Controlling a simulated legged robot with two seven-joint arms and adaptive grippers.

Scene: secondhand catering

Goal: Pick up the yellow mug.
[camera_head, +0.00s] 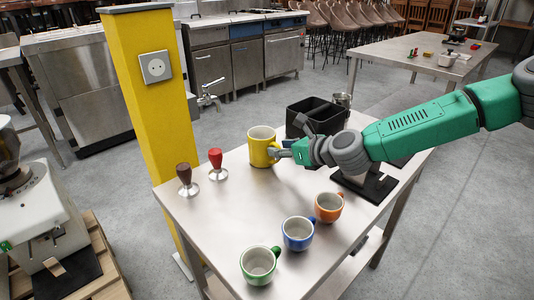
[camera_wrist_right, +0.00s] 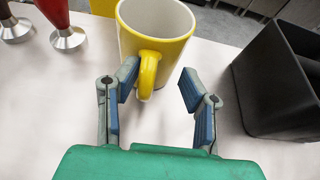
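The yellow mug (camera_head: 262,147) stands upright at the far side of the metal table, near the yellow post. In the right wrist view the mug (camera_wrist_right: 150,40) is straight ahead, with its handle (camera_wrist_right: 149,72) pointing toward my gripper. My right gripper (camera_wrist_right: 157,84) is open. Its left finger is close to the handle, and the handle's lower end lies between the fingertips, nearer the left one. I cannot tell whether that finger touches it. In the head view my right gripper (camera_head: 284,151) is beside the mug, partly hidden by its own arm. My left gripper is not in view.
Two tampers, one red (camera_head: 216,167) and one brown (camera_head: 185,180), stand left of the mug. A black divided bin (camera_head: 313,118) is close on the right. Green (camera_head: 258,264), blue (camera_head: 298,233) and orange (camera_head: 329,207) mugs stand nearer on the table (camera_head: 215,225).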

